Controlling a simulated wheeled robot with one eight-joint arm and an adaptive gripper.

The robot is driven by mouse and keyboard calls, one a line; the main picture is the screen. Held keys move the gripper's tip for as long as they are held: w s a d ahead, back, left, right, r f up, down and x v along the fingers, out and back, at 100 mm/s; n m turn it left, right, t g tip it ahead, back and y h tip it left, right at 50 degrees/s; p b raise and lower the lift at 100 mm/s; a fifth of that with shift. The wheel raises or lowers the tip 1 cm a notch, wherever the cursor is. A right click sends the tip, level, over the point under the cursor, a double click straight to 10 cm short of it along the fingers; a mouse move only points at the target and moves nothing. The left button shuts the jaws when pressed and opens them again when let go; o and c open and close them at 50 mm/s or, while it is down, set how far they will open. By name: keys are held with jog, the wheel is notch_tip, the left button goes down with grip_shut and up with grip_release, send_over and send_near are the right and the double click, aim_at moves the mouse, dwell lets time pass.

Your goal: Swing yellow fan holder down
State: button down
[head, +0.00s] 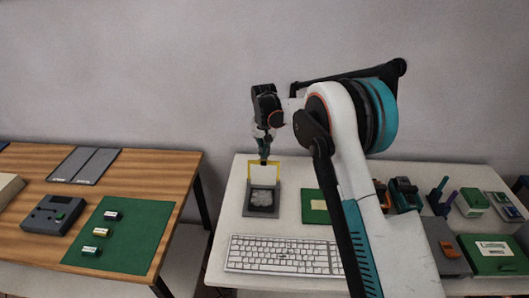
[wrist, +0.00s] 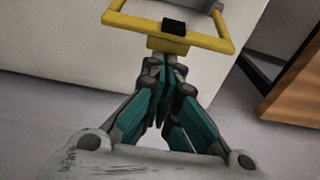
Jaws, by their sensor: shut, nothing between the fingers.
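The yellow fan holder (head: 279,163) stands raised at the back edge of a grey base (head: 277,205) on the white table. A pale panel shows inside its frame, and a grey, textured square lies in the base in front of it. In the wrist view the yellow holder (wrist: 185,36) crosses the top, with a black block on its bar. My gripper (head: 263,159) is at the holder's top bar in the head view. In the wrist view my gripper (wrist: 166,62) is shut, its tips just below the yellow tab. I cannot tell whether they touch it.
A white keyboard (head: 283,255) lies in front of the base. A green board (head: 314,206) is to its right, partly behind my arm. Several tools and boxes fill the table's right side. A wooden table (head: 170,178) stands left, across a gap.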

jog(key=shift+s+r, duration=0.1)
jog(key=shift+s, duration=0.05)
jog(key=shift+s+r+t, duration=0.1)
jog(key=shift+s+t, duration=0.05)
jog(key=shift+t, duration=0.15)
